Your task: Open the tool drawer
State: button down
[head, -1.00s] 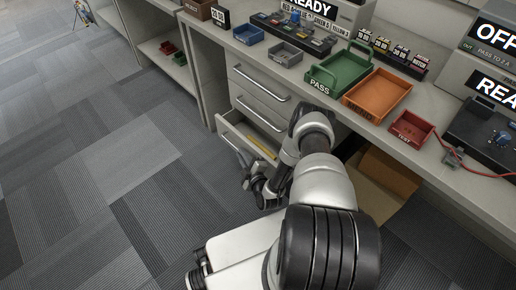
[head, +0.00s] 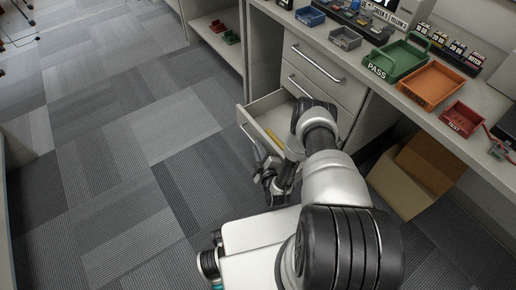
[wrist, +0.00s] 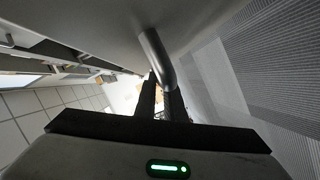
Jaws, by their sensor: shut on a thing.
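The tool drawer (head: 284,107) is the lowest in the stack under the bench. It stands well out from the cabinet, and a yellow object (head: 273,137) lies inside. My gripper (head: 260,160) is at the drawer's front, shut on its bar handle. In the wrist view the metal handle (wrist: 157,58) runs down to between the dark fingers (wrist: 160,97). My arm hides part of the drawer's right side and the cabinet behind it.
Two shut drawers with bar handles (head: 316,63) are above. The bench holds a green PASS tray (head: 398,62), an orange tray (head: 431,84) and a red TEST tray (head: 463,119). A cardboard box (head: 405,186) is on the floor at right. Carpet at left is clear.

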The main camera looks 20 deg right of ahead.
jog(key=shift+a+r, duration=0.1)
jog(key=shift+a, duration=0.4)
jog(key=c, duration=1.8)
grip_release()
jog(key=shift+c, duration=0.2)
jog(key=shift+s+d, duration=0.1)
jog(key=shift+s, duration=0.05)
